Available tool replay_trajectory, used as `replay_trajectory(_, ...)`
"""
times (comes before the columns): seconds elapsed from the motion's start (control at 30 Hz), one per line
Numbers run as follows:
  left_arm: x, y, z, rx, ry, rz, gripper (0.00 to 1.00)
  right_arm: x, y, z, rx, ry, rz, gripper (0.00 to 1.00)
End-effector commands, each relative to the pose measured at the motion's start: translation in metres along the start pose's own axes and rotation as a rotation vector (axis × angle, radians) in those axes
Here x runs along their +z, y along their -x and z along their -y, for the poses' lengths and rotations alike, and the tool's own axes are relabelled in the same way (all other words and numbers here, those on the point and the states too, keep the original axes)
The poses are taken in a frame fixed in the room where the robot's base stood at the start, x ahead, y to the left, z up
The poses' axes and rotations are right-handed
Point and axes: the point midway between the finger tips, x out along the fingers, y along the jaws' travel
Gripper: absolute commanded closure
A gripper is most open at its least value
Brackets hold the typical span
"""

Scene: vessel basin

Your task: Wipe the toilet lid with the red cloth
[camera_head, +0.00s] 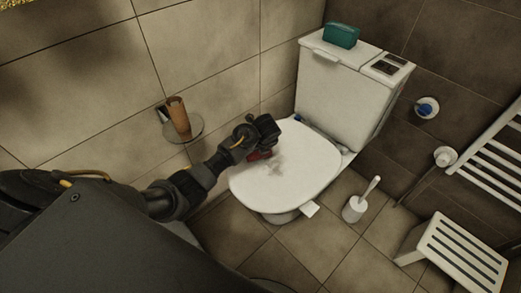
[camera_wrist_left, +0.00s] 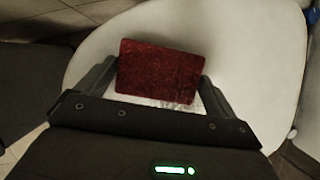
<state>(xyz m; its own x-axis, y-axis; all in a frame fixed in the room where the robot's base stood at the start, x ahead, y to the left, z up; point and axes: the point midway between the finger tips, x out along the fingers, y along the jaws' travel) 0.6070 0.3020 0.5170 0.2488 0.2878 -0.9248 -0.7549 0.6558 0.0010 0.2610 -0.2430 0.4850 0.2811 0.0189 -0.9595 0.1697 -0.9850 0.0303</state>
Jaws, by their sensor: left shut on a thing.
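The white toilet lid (camera_head: 285,185) is closed and has a greyish smudge near its middle in the head view. My left gripper (camera_head: 262,148) is over the left rear part of the lid. It is shut on the red cloth (camera_head: 262,155), mostly hidden beneath the gripper there. In the left wrist view the red cloth (camera_wrist_left: 157,70) is a dark red block between the two fingers, above the white lid (camera_wrist_left: 240,45). Some grey smudge shows just below the cloth. I cannot tell whether the cloth touches the lid. My right gripper is not in view.
The cistern (camera_head: 340,90) stands behind the lid with a teal box (camera_head: 341,35) on top. A toilet brush (camera_head: 357,205) and a slatted stool (camera_head: 460,255) stand on the right. A round wall shelf (camera_head: 190,132) holds a brown roll (camera_head: 179,118). A towel rack (camera_head: 490,155) is at right.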

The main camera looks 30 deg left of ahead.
Motion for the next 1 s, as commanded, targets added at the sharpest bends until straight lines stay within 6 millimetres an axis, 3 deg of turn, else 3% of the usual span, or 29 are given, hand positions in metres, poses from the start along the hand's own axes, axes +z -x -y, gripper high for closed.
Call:
replay_trajectory(0.63,-0.005,-0.012,0.0,0.0,0.001,0.0,0.32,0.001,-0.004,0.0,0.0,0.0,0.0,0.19)
replay_trajectory(0.7,-0.005,-0.013,0.0,0.0,0.001,0.001,0.32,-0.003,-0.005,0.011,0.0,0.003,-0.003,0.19)
replay_trajectory(1.0,-0.007,-0.018,0.0,0.0,0.0,0.0,0.32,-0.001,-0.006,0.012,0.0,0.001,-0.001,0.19)
